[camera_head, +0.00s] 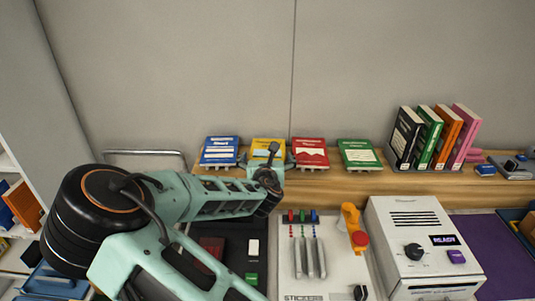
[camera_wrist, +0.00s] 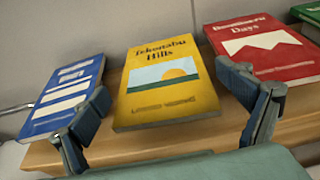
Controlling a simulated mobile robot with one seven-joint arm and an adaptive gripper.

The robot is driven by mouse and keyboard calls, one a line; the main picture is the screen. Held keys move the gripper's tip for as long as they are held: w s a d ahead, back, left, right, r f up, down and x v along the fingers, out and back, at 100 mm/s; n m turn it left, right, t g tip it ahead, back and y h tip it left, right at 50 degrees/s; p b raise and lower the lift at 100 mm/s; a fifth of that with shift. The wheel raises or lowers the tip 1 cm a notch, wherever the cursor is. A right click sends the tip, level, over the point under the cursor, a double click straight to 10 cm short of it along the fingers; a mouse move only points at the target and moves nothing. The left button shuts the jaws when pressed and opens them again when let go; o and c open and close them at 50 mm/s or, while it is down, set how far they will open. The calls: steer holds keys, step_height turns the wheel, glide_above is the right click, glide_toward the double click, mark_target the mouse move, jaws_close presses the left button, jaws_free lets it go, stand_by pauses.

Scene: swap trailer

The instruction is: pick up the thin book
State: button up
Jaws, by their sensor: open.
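A yellow book (camera_wrist: 172,90) titled "Tekonatsu Hills" leans back on the wooden shelf; in the head view its upper part (camera_head: 262,145) shows behind my gripper (camera_head: 267,166). In the wrist view my gripper (camera_wrist: 163,84) is open and empty, its fingers spread to either side of the yellow book, in front of it. A blue book (camera_wrist: 65,96) is to the left, partly behind the left finger. A red book (camera_wrist: 265,45) is to the right, partly behind the right finger. A green book (camera_head: 358,153) is farther right. I cannot tell which book is the thin one.
Black (camera_head: 405,135), green (camera_head: 428,135), orange (camera_head: 447,135) and pink (camera_head: 464,133) books stand upright at the right of the wooden shelf (camera_head: 335,182). A grey wall (camera_head: 200,70) rises close behind. A white machine (camera_head: 420,240) and a panel with levers (camera_head: 310,255) are below.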

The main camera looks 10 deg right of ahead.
mark_target(267, 156)
steer(key=shift+x, duration=1.3)
steer(key=shift+c, duration=0.2)
steer(key=c, duration=1)
steer(key=shift+r, duration=0.5)
step_height(267, 156, up, 2)
steer(key=shift+r, duration=0.15)
steer(key=s+r, duration=0.2)
steer(key=r, duration=0.1)
steer(key=s+r, duration=0.2)
steer(key=shift+s+a+p, duration=0.1)
steer(key=shift+a+p, duration=0.25)
steer(key=shift+a, duration=0.05)
steer(key=d+r+p+v, duration=0.1)
steer(key=d+v, duration=0.1)
steer(key=v, duration=0.8)
steer(key=shift+s+a+r, duration=0.15)
steer(key=shift+a+r, duration=0.3)
